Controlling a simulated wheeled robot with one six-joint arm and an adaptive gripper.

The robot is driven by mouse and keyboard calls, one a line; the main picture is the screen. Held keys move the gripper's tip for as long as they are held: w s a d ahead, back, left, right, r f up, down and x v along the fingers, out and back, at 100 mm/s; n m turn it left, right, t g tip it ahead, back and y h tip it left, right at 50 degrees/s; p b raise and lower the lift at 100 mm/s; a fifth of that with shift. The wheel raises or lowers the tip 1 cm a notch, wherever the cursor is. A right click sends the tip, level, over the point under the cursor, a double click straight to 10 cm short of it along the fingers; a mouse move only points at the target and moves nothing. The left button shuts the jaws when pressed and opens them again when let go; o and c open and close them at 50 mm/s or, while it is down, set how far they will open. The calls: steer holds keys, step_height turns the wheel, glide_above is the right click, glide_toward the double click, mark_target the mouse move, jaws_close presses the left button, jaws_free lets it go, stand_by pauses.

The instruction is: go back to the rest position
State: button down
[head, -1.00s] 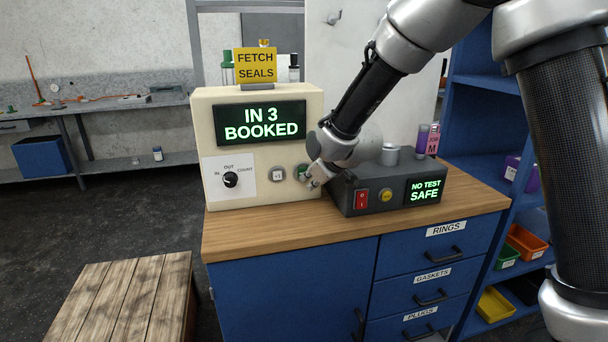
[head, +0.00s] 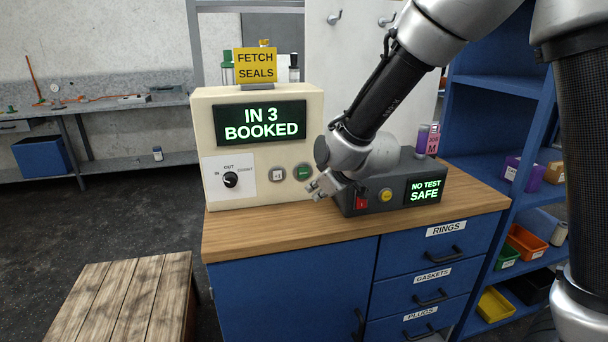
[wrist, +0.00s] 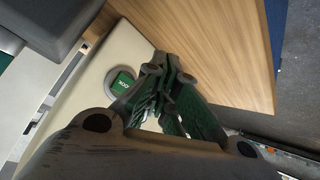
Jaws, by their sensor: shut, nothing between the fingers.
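My gripper (head: 322,188) is shut and empty in the head view, in front of the gap between the cream panel box and the dark grey box. In the wrist view its fingers (wrist: 172,72) are together, with the green button (wrist: 122,82) beside them and apart from them. The cream box (head: 262,180) has a screen (head: 260,123) reading "IN 3 BOOKED", a dial (head: 230,180) and the green button (head: 303,172), which is clear of my gripper in the head view.
The dark grey box (head: 402,180) with a red switch (head: 361,199) and a "NO TEST SAFE" screen stands close to my gripper. Both boxes stand on a wooden counter (head: 290,232) over blue drawers. Blue shelves (head: 490,95) stand at the right. A wooden platform (head: 125,295) is at the lower left.

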stand_by(0.4)
steer(key=s+f+g, duration=0.1)
steer(key=s+d+f+m+g, duration=0.1)
steer(key=s+f, duration=0.1)
steer(key=s+d+f+h, duration=0.1)
steer(key=s, duration=0.1)
steer(key=shift+s+f+g, duration=0.1)
steer(key=shift+f+g, duration=0.05)
steer(key=shift+g, duration=0.25)
steer(key=s+d+r+m+h, duration=0.1)
steer(key=s+d+r+m, duration=0.2)
steer(key=d, duration=0.8)
steer(key=s+d+r+m+h, duration=0.1)
steer(key=s+d+r+m, duration=0.2)
steer(key=s+d+r, duration=0.5)
steer(key=s+d+r+m+h, duration=0.2)
steer(key=s+d+r, duration=0.3)
steer(key=s+d, duration=0.7)
steer(key=shift+d+r+m+g, duration=0.35)
steer(key=shift+d+m, duration=0.55)
steer(key=shift+d, duration=0.2)
